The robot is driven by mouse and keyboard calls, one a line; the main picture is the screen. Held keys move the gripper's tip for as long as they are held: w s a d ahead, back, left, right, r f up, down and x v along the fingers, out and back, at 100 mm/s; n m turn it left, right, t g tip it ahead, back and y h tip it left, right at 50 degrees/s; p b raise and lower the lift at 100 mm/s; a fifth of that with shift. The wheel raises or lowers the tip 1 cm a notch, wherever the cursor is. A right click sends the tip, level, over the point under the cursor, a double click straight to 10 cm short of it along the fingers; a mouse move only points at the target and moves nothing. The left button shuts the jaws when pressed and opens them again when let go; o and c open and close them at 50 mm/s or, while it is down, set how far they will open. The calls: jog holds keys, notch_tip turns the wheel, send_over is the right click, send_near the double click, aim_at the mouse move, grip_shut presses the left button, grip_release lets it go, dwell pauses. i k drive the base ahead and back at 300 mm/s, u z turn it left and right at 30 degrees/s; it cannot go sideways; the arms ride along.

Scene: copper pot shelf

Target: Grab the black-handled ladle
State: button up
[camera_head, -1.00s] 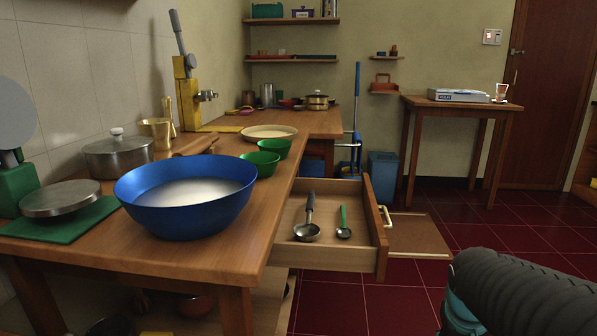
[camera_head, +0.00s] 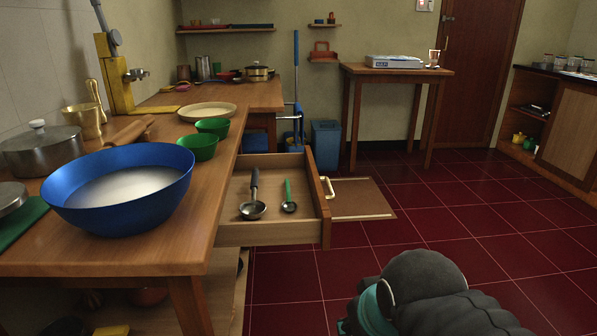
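The black-handled ladle (camera_head: 254,207) lies in the open drawer (camera_head: 233,233), with its metal bowl toward the front and its dark handle pointing to the back. A smaller green-handled spoon (camera_head: 289,202) lies to its right, apart from it. My arm shows at the lower right, over the floor and well clear of the drawer. The fingers of my gripper do not show.
A large blue bowl (camera_head: 125,205) of white contents stands on the wooden counter (camera_head: 150,257), left of the drawer. Two green bowls (camera_head: 200,147) stand behind it. The red tiled floor (camera_head: 450,200) is largely open.

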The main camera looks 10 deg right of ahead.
aim_at(252, 209)
jog(key=z, duration=1.85)
jog(key=i, duration=1.25)
jog(key=u, duration=2.65)
